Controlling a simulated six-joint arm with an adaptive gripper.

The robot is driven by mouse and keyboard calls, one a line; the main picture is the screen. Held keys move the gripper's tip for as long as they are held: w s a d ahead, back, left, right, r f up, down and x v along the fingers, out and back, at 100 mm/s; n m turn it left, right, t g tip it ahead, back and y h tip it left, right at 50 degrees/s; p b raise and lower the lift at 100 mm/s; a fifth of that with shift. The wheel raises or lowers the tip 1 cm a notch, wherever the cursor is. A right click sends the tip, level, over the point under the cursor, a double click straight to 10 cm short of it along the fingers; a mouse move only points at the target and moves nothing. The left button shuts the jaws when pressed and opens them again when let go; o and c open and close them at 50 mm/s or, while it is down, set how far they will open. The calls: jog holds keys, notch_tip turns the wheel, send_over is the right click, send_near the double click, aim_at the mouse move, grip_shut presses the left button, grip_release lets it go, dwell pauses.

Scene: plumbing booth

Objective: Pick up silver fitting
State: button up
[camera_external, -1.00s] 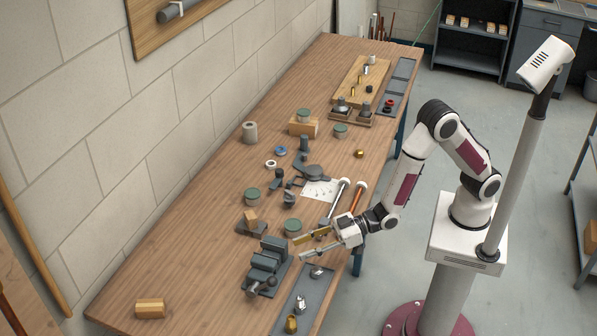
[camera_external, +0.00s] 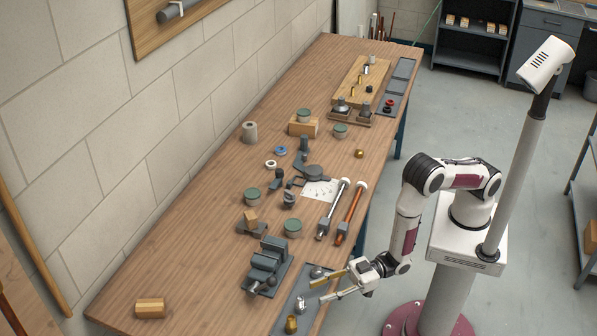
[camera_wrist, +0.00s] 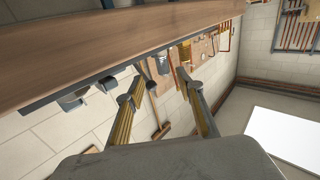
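One silver fitting (camera_external: 317,271) sits on the dark tray (camera_external: 283,318) at the table's near edge. A second silver fitting (camera_external: 300,304) stands on the same tray, closer to the brass fitting (camera_external: 291,324). My gripper (camera_external: 317,291) is open and empty beside the tray, with its fingertips pointing left toward the two silver fittings. I cannot tell its exact height above the tray. In the wrist view the fingers of my gripper (camera_wrist: 154,86) are spread apart with nothing between them. I cannot make out a silver fitting clearly there.
A grey vise (camera_external: 267,262) stands just left of the tray. A wooden block (camera_external: 150,308) lies at the lower left. A pipe with a silver shaft (camera_external: 333,208) and a copper-coloured one (camera_external: 350,216) lie farther back. Several cans and small parts crowd the middle of the table.

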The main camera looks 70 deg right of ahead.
aim_at(300, 298)
jog(key=shift+w+a, duration=0.1)
jog(key=shift+x, duration=1.2)
jog(key=shift+s+a+x, duration=0.1)
jog(key=shift+x, duration=0.75)
jog(key=shift+s+a+x, duration=0.1)
jog(key=shift+s+x, duration=0.05)
jog(key=shift+x, duration=1.6)
jog(key=shift+r, duration=0.1)
grip_shut()
